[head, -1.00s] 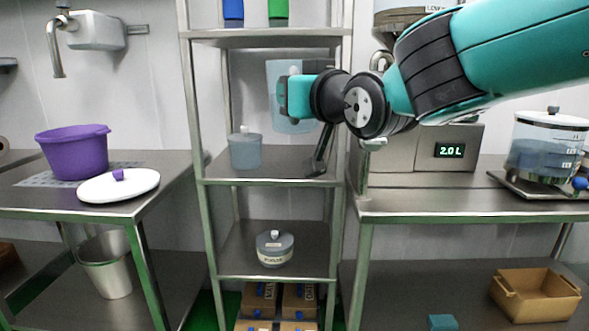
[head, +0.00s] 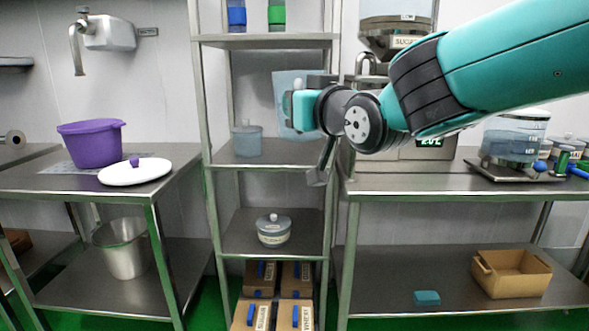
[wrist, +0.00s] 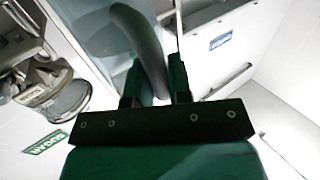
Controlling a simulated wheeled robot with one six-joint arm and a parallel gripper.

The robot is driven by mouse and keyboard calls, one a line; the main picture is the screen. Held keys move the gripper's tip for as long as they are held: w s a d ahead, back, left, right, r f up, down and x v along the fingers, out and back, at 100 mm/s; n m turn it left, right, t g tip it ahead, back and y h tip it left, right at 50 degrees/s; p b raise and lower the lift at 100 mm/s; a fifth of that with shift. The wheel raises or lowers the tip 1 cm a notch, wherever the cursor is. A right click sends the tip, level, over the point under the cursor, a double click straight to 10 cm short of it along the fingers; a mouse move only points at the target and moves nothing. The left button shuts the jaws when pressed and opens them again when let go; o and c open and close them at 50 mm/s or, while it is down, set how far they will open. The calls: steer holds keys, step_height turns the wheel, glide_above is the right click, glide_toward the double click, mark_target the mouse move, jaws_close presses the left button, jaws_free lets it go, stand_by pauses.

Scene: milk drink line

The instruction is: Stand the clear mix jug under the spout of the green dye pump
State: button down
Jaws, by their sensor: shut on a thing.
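The clear mix jug (head: 288,83) appears bluish and translucent in the head view, in front of the tall shelf rack and partly hidden behind my wrist. My gripper (wrist: 157,78) is shut on its curved grey handle (wrist: 143,35) in the wrist view, with a finger either side. The jug is held in the air and looks slightly tilted. In the head view my wrist hides the fingertips. A green-banded container (head: 277,15) stands on the rack's top shelf, cut off by the frame. I cannot tell whether it is the green dye pump; no spout shows.
A blue-banded container (head: 237,15) stands beside the green one. A lidded grey jar (head: 248,140) is on the rack's middle shelf, close to the jug. The right bench (head: 400,185) has a clear front strip; a scale with a lidded vessel (head: 515,138) stands on it.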

steer(key=w+d+f+m+t+h, duration=0.15)
steer(key=w+d+f, duration=0.25)
steer(key=d+f, duration=0.45)
steer(key=w+d+f+m+h, duration=0.25)
steer(key=d+f, duration=0.25)
steer(key=f, duration=0.6)
steer(key=s+d+f+m+h, duration=0.1)
steer(key=s+d+f+h, duration=0.15)
steer(key=d+f, duration=0.5)
steer(key=s+d+f+m+h, duration=0.1)
steer(key=d+f+h, duration=0.2)
steer(key=d+f, duration=0.4)
step_height(320, 180, up, 16)
steer(key=p, duration=1.5)
steer(key=s+f, duration=0.6)
steer(key=f, duration=0.6)
steer(key=shift+d+f+t, duration=0.25)
steer(key=shift+f+t, duration=0.15)
steer(key=shift+t, duration=0.05)
steer(key=shift+y, duration=0.25)
